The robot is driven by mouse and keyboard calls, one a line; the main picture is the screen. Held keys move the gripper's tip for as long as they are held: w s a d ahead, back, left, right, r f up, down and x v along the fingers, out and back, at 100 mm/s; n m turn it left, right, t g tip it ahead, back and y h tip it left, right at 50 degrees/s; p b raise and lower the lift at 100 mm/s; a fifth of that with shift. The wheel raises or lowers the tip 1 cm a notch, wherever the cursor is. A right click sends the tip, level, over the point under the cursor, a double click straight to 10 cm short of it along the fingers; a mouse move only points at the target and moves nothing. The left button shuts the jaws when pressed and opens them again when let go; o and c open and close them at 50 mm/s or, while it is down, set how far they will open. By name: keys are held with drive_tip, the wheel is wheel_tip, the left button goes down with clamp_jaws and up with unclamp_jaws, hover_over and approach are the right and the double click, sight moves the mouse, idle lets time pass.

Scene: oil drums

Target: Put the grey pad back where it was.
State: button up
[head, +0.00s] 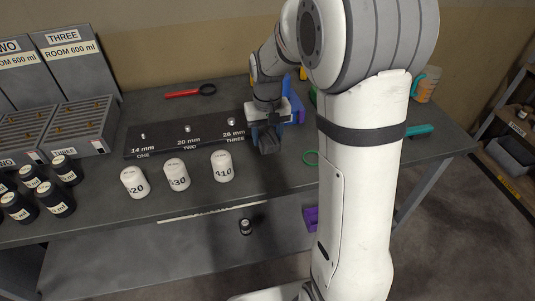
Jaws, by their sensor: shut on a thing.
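My gripper (267,132) is over the middle of the grey bench, just right of the black board with three marked places. It points down and is shut on a small dark grey thing (269,145), which looks like the grey pad. The pad is small in view and partly covered by the fingers. I cannot tell whether it touches the bench top.
The black board (165,147) bears small pegs marked 14, 20 and 28 mm. Three white drums (178,175) stand in front of it. Several black bottles (57,200) and grey slotted boxes (80,128) are at left. Red-handled tool (184,94) lies behind.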

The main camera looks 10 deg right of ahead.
sight(268, 165)
wheel_tip(268, 165, down, 9)
drive_tip(key=shift+s+d+f+p, duration=0.1)
drive_tip(key=shift+p, duration=0.45)
drive_tip(key=shift+f, duration=0.2)
drive_tip(key=o, duration=0.9)
drive_tip(key=shift+o, duration=0.2)
drive_tip(key=shift+r, duration=0.15)
